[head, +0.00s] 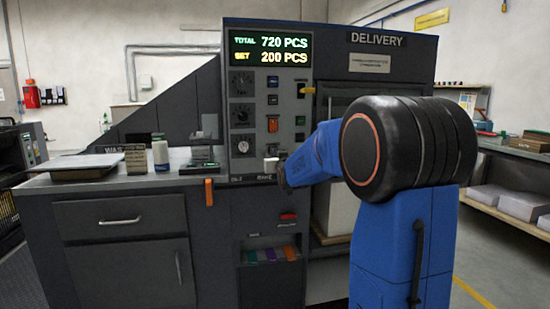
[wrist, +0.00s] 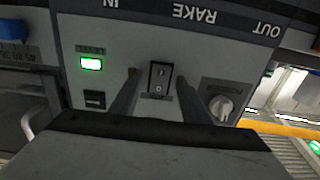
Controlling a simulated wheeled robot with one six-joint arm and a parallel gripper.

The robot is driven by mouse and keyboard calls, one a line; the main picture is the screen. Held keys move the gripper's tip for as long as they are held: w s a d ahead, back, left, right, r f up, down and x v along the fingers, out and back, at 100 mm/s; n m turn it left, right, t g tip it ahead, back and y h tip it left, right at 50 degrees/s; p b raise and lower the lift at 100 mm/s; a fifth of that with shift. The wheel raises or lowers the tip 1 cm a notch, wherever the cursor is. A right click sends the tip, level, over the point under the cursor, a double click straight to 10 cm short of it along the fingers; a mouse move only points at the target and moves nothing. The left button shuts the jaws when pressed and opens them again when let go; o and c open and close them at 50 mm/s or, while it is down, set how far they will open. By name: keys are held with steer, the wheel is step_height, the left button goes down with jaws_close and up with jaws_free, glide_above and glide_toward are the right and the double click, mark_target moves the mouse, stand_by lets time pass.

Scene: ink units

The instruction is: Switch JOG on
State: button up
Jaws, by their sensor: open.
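A dark rocker switch (wrist: 159,78) marked I and O sits on the grey panel in the wrist view, which shows the panel upside down. Its small label is too blurred to read, so I cannot tell whether it is JOG. My gripper (wrist: 158,74) is open, with one dark finger on each side of the rocker. I cannot tell whether the fingertips touch the panel. In the head view my blue arm (head: 318,155) reaches the lower part of the control panel (head: 242,90) and hides some of it.
A white knob (wrist: 222,106) is beside one finger; a lit green lamp (wrist: 91,63) and a dark button (wrist: 95,99) are on the other side. The RAKE strip (wrist: 195,14) borders the panel. A counter (head: 105,182) with small items stands left in the head view.

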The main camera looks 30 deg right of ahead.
steer(key=shift+c, duration=0.3)
steer(key=c, duration=1)
steer(key=shift+f, duration=0.1)
steer(key=shift+w+f+t+h, duration=0.1)
steer(key=shift+f+t+h, duration=0.2)
steer(key=shift+t, duration=1)
